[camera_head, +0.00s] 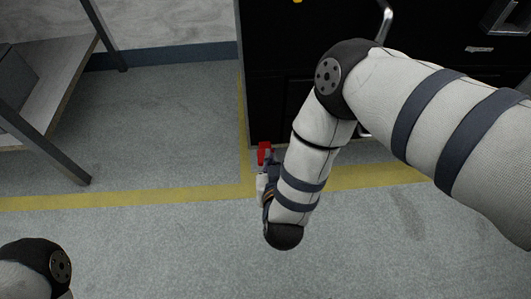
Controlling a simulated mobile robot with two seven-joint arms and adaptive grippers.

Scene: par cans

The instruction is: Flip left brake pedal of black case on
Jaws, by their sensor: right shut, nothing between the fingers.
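The black case (275,85) stands at the upper middle and right, with its lower left corner in view. A small red brake pedal (264,149) sticks out low at that corner. My right arm comes in from the right, crosses in front of the case and bends down. My right gripper (266,170) is low by the floor, just below the red pedal in the picture, partly hidden by my forearm. It is shut and empty. I cannot tell whether it touches the pedal. Only a piece of my left arm shows at the lower left; its gripper is out of view.
A metal-legged table (62,75) stands at the upper left. Yellow lines (120,199) mark the grey floor. Metal handles (385,20) show on the case front. The floor left of the case and below the yellow line is clear.

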